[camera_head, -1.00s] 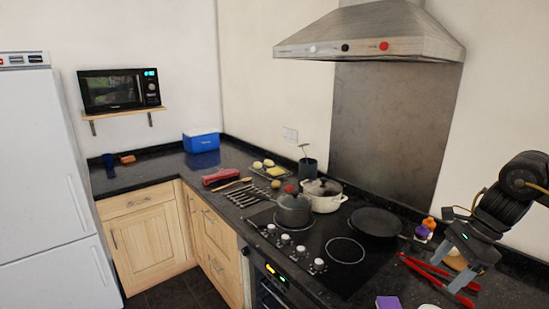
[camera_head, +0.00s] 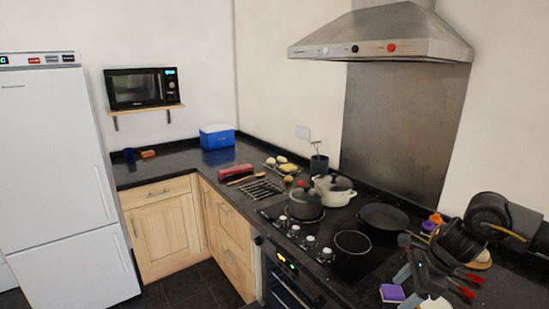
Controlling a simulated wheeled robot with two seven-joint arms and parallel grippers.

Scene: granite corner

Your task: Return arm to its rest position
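My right arm (camera_head: 485,222) comes in from the right edge, bent over the counter to the right of the cooktop. Its gripper (camera_head: 407,287) points down and to the left, close to the purple sponge. Its two fingers look apart, with nothing visible between them. Whether it touches the counter or sponge cannot be told. My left arm and gripper are not in view.
The frying pan (camera_head: 383,218), cream pot (camera_head: 334,190) and grey pot (camera_head: 305,204) sit on the cooktop (camera_head: 352,245). Red tongs (camera_head: 465,291), partly hidden by my gripper, and a purple sponge (camera_head: 391,293) lie at right. The range hood (camera_head: 385,35) hangs above.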

